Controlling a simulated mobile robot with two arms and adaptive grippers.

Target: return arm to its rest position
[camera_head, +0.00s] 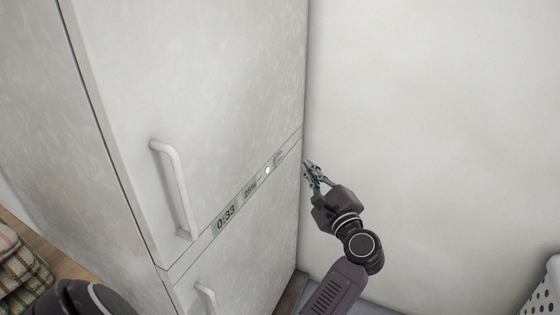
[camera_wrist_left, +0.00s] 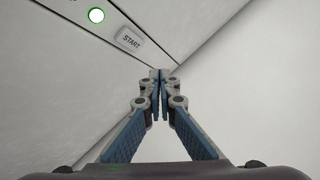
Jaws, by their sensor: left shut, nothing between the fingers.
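My left gripper (camera_head: 309,166) is at the right edge of the white appliance front (camera_head: 215,110), beside its control strip with a 0:33 display (camera_head: 227,218). In the left wrist view the fingers (camera_wrist_left: 162,78) are shut together with nothing between them. The START button (camera_wrist_left: 130,40) and a lit green-ringed light (camera_wrist_left: 96,15) lie up and to the left of the fingertips. Whether the fingertips touch the appliance I cannot tell. My left arm bends up from the bottom of the head view. My right gripper is not in view.
The appliance has a white upper door handle (camera_head: 174,188) and a lower handle (camera_head: 206,298). A plain pale wall (camera_head: 430,120) is close behind and to the right. A white perforated basket (camera_head: 545,292) is at lower right. Folded plaid cloth (camera_head: 18,272) is at lower left.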

